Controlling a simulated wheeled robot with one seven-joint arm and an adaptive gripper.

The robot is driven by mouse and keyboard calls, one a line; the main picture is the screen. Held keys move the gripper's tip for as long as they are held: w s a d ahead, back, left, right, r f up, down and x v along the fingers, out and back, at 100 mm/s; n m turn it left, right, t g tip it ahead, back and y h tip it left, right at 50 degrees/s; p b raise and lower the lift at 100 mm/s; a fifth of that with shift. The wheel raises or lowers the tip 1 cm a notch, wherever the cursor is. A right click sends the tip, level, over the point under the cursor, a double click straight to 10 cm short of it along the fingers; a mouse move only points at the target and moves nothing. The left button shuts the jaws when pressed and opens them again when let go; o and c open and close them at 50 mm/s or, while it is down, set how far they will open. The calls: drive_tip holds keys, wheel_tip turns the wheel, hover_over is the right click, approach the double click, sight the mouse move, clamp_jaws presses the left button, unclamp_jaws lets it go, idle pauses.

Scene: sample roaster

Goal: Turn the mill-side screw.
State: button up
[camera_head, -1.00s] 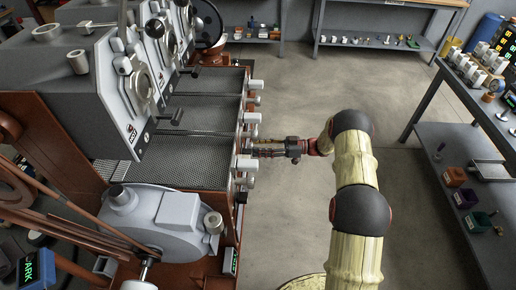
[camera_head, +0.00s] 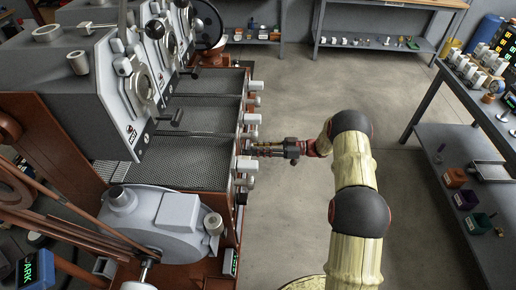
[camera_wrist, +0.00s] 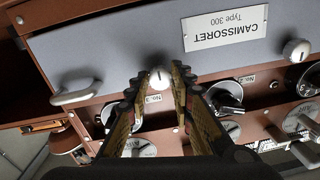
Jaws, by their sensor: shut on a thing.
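A pale round screw head (camera_wrist: 159,79) with a dark slot line sits on the front of the roaster, above a label reading No. 3 in the wrist view. My gripper (camera_wrist: 160,84) has its two fingers on either side of it and is shut on it. The slot line stands nearly upright in that view. In the head view my gripper (camera_head: 258,149) reaches left to the roaster front, where the screw is too small to make out. A second pale round screw head (camera_wrist: 296,50) shows free at the right in the wrist view.
Dark knobs (camera_wrist: 226,96) sit close beside my fingers. A grey housing (camera_head: 165,221) stands near the front left. The floor (camera_head: 284,93) is clear.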

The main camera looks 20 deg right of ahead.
clamp_jaws()
drive_tip(key=shift+m, duration=0.4)
drive_tip(key=m+t+p, duration=0.1)
drive_tip(key=m+p, duration=0.1)
drive_tip(key=m, duration=1.6)
drive_tip(key=m+p, duration=0.3)
drive_tip(key=m, duration=1.5)
drive_tip(key=shift+s+r+t+h+p, duration=0.1)
drive_tip(key=shift+t+h+p, duration=0.2)
drive_tip(key=shift+t+p, duration=0.1)
drive_tip(key=shift+m, duration=0.3)
